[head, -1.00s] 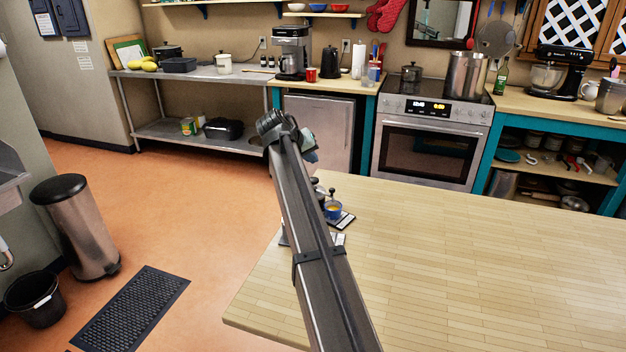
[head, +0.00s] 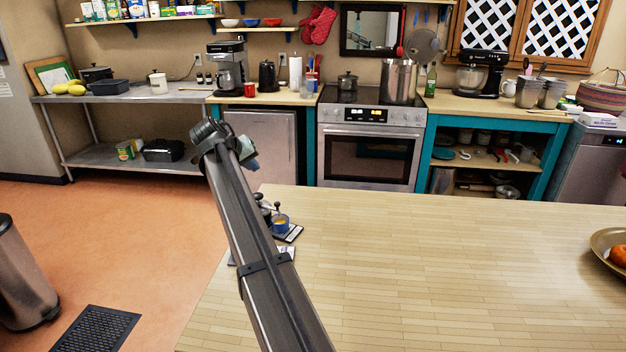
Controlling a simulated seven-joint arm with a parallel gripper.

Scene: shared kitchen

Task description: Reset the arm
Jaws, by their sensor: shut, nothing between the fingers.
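My arm rises from the bottom of the head view and reaches over the left end of the wooden table (head: 430,270). Its far end shows a dark, rounded joint beside the table's left back corner, with a small grey-blue part at its right. My gripper's fingers do not show; they seem hidden behind the arm. No object is seen held.
Small jars with a blue cup (head: 280,222) stand on the table close to my arm. A gold bowl (head: 600,240) with orange fruit is at the right edge. The table's middle is clear. A trash can (head: 22,280) and floor mat (head: 92,332) are at left.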

